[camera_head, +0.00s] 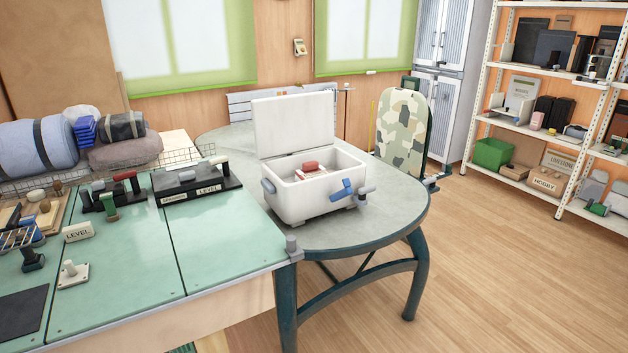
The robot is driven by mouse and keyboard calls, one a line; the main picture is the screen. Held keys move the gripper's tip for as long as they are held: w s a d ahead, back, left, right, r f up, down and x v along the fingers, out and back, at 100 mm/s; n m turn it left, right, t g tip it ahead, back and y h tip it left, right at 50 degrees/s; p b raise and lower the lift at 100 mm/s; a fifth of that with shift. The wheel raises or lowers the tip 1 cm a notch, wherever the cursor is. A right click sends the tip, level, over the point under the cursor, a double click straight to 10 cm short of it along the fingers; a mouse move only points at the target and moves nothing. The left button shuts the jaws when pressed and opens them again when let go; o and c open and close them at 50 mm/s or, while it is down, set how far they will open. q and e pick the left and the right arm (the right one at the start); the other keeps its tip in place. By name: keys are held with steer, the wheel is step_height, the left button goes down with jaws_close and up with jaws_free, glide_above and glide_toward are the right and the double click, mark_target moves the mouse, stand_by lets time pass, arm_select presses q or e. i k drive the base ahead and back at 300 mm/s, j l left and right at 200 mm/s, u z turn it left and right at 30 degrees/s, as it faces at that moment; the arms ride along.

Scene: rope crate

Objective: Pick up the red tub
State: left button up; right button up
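A white crate (306,204) like a cool box stands on the round grey table with its lid (294,126) raised. Inside it, near the rim, a small red object (311,166) shows above something pale. It may be the red tub, but it is too small to tell, and its lower part is hidden by the crate wall. Neither of my grippers is in view.
The round table (370,230) has bare room around the crate. A green-topped bench (225,235) adjoins at left, with handled blocks (196,184), LEVEL signs and rolled bedding (40,148). A camouflage-patterned chair (402,125) stands behind; shelves (545,130) are at right. The wooden floor at right is clear.

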mark_target(311, 169)
steer(key=i+l+u, duration=0.1)
steer(key=u, duration=0.85)
steer(key=l+u, duration=0.35)
steer(key=l, duration=0.2)
steer(key=l+u, duration=0.35)
steer(key=l, duration=0.25)
steer(key=k+l+u, duration=0.1)
steer(key=l+u, duration=0.2)
steer(key=l, duration=0.25)
